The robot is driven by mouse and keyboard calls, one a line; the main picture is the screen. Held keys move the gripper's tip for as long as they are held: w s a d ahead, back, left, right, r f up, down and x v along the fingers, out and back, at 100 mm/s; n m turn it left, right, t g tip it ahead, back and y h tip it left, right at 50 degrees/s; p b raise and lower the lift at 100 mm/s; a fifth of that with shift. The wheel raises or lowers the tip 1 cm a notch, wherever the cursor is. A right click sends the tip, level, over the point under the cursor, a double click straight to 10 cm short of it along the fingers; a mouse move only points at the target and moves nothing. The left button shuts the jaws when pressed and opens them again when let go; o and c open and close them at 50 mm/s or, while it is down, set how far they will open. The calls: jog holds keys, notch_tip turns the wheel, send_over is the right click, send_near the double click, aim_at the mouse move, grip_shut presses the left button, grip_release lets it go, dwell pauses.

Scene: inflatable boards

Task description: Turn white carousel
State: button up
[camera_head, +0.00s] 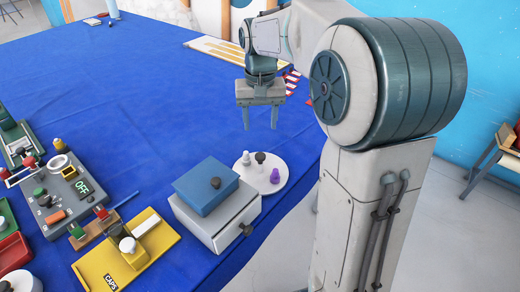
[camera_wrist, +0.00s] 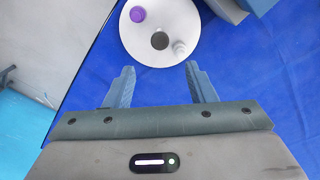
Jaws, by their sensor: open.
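The white carousel (camera_head: 265,178) is a round white disc on the blue table, just right of a white box. It carries a dark knob (camera_head: 260,157) in the middle, a purple piece (camera_head: 275,176) and a small white piece (camera_head: 245,158). In the wrist view the carousel (camera_wrist: 183,20) lies beyond my fingertips, with the dark knob (camera_wrist: 159,41) near its centre. My gripper (camera_head: 261,122) is open and empty. It hangs above the table, behind the carousel in the head view. The fingers also show in the wrist view (camera_wrist: 158,85), apart from the carousel.
The white box (camera_head: 205,226) with a drawer knob stands beside the carousel, with a blue box (camera_head: 206,185) on top. A yellow tray (camera_head: 160,243) and a grey panel (camera_head: 62,212) lie left. A white board (camera_head: 235,52) lies at the back. The middle table is clear.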

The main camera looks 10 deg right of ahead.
aim_at(261, 155)
notch_tip(261, 155, down, 11)
dwell(0.3)
grip_shut()
